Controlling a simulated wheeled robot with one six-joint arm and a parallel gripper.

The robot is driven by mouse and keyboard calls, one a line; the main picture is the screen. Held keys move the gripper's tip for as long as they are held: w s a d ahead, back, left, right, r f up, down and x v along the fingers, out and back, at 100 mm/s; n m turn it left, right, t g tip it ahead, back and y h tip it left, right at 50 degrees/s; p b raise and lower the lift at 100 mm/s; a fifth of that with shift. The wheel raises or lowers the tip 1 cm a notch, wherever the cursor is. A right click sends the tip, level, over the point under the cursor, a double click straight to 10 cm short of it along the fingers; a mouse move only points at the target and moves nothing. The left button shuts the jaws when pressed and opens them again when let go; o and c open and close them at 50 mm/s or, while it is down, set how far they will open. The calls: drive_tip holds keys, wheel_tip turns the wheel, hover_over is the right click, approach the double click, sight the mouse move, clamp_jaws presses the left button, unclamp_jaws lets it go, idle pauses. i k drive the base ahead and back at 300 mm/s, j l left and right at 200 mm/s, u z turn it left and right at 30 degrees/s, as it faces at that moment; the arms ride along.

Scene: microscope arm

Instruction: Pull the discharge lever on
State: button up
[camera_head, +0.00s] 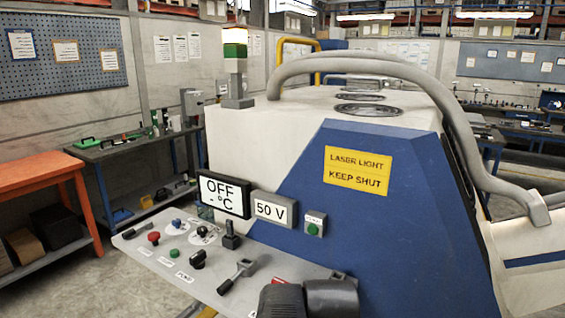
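A grey control panel (150,262) juts out from the front of a large white and blue machine (340,215). On its near part lies a lever with a dark grip and a light metal end (238,276). A small upright black lever (231,236) stands farther back beside the displays. The small labels are too small to read, so I cannot tell which lever is the discharge lever. Dark rounded parts of my arm show at the bottom edge, close to the panel's right end. My gripper's fingers are not visible.
The panel also carries a red button (153,238), a green button (174,253) and a black knob (198,259). A yellow sign (357,171) says to keep shut. An orange table (38,172) stands left; floor between is clear.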

sight(147, 224)
drive_tip(key=k+l+z, duration=0.1)
drive_tip(key=u, duration=1.25)
drive_tip(key=i+j, duration=0.2)
drive_tip(key=i, duration=0.45)
drive_tip(key=i+j+u, duration=0.1)
drive_tip(key=i, duration=0.55)
drive_tip(key=i+j, duration=0.25)
drive_tip(key=i, duration=0.4)
drive_tip(key=j+u, duration=0.05)
